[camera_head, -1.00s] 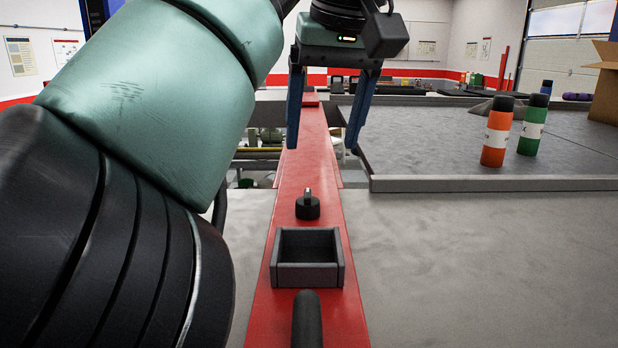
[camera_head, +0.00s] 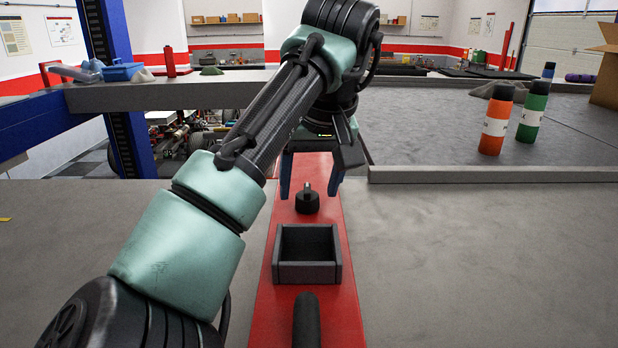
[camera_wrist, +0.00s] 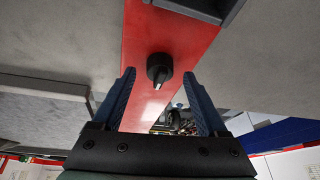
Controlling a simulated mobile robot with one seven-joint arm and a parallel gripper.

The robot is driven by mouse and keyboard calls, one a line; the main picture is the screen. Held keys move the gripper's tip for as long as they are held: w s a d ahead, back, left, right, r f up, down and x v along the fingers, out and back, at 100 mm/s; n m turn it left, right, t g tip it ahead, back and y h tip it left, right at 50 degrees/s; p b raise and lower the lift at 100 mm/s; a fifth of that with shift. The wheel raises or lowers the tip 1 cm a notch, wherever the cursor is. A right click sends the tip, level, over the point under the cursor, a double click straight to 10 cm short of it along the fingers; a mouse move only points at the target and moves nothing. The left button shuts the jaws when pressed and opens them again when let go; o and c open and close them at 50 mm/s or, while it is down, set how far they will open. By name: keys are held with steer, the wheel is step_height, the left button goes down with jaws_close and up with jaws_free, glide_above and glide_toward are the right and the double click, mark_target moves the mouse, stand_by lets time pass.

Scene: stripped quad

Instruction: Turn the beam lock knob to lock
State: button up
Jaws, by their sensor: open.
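The black beam lock knob (camera_head: 307,200) stands on the red beam (camera_head: 262,318), just beyond the square grey box. Its raised grip points upward. In the wrist view the knob (camera_wrist: 159,68) shows ahead of the fingertips, near the middle of the gap between them. My gripper (camera_head: 311,192) is open and empty, with its blue fingers above and beyond the knob in the head view. In the wrist view my gripper (camera_wrist: 161,84) has one finger to each side, apart from the knob. I cannot tell exactly how far above the knob the fingertips are.
A grey open box (camera_head: 307,272) is fixed on the beam nearer me, with a black handle (camera_head: 306,320) before it. An orange bottle (camera_head: 495,120) and a green bottle (camera_head: 531,117) stand on the grey surface at right.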

steer(key=shift+x, duration=0.9)
steer(key=shift+r, duration=0.1)
jaws_close()
